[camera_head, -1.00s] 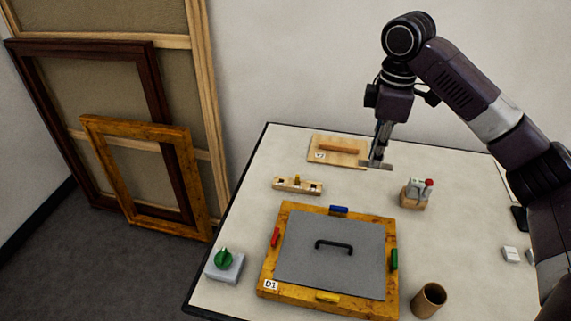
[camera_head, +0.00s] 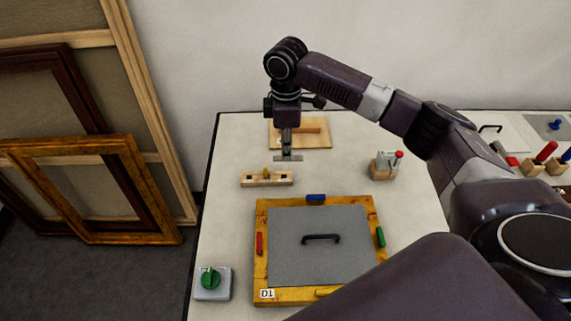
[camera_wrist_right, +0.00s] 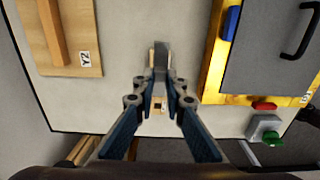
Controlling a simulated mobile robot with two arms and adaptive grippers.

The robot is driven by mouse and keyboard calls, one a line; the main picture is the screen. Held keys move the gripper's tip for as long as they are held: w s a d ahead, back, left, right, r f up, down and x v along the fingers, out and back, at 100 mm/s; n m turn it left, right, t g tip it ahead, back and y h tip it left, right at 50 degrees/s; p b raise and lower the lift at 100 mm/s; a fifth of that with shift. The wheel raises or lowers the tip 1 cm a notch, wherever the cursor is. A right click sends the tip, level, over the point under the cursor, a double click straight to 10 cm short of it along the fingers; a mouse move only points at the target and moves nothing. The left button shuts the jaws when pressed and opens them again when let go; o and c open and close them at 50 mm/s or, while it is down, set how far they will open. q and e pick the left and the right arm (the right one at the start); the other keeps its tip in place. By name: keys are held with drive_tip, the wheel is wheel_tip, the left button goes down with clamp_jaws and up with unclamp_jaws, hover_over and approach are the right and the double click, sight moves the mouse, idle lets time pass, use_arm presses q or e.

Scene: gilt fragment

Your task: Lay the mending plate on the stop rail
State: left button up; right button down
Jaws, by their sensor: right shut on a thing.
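The mending plate (camera_head: 288,158) is a flat grey metal strip. My right gripper (camera_head: 287,150) is shut on it and holds it above the table, level or nearly so. The plate also shows at the fingertips in the right wrist view (camera_wrist_right: 162,64). A short wooden rail (camera_head: 258,180), apparently the stop rail, has dark square marks and a small yellow peg. It lies just in front of the plate in the head view. In the right wrist view the rail (camera_wrist_right: 150,56) is partly hidden behind plate and fingers. My left gripper is not in view.
A yellow frame (camera_head: 262,280) with a handled grey panel (camera_head: 330,262) fills the front. A block with a red-tipped lever (camera_head: 384,168) stands right; a green knob box (camera_head: 211,285) stands front left.

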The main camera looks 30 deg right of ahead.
wheel_tip(320, 180, down, 3)
drive_tip(key=shift+f, duration=0.1)
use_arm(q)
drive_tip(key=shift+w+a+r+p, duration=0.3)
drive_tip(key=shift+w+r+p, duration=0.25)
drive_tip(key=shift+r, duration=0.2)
use_arm(e)
drive_tip(key=shift+f, duration=2.15)
drive_tip(key=c, duration=2)
unclamp_jaws()
drive_tip(key=shift+f, duration=0.1)
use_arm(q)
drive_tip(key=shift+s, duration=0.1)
